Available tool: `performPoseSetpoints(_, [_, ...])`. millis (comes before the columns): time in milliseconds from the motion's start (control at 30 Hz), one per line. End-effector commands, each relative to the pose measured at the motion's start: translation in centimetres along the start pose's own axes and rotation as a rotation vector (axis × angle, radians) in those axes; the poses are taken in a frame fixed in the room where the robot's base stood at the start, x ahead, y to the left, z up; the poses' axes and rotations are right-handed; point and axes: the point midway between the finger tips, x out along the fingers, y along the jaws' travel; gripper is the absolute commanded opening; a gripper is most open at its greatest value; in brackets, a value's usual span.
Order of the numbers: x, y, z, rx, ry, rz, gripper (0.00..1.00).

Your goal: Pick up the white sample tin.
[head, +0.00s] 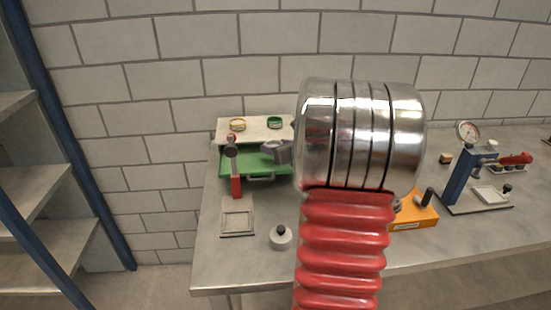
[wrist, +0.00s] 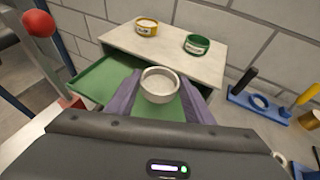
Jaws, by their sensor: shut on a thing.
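The white sample tin (wrist: 160,85) is a round, pale tin, seen from above in the wrist view. My gripper (wrist: 159,92) has its two purple-grey fingers on either side of it and is shut on it. Tin and fingers are over the open green drawer (wrist: 98,83) of a pale cabinet. In the head view my gripper (head: 277,151) shows at the green drawer (head: 235,162), partly behind my arm. I cannot make out the tin clearly there, nor tell its height above the drawer floor.
On the cabinet top (head: 256,132) stand a yellow tin (head: 237,125) and a green tin (head: 275,123). A red-based lever (head: 236,186) stands close at the drawer's left. A square tray (head: 237,221) and a knobbed weight (head: 281,237) lie in front. A blue press (head: 465,178) stands right.

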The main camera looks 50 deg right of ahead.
Motion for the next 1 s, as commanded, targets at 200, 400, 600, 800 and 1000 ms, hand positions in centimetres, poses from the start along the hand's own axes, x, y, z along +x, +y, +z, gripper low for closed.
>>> performPoseSetpoints(200, [-1.2,0.0,3.0,-0.002,-0.002,-0.001,0.25])
performPoseSetpoints(400, [-1.5,0.0,3.6,0.0,0.0,0.0,0.25])
performPoseSetpoints(600, [-1.5,0.1,3.6,0.0,0.0,0.0,0.25])
performPoseSetpoints(800, [-1.5,0.1,3.6,0.0,0.0,0.001,0.25])
performPoseSetpoints(1000, [-1.5,0.1,3.6,0.0,0.0,0.001,0.25])
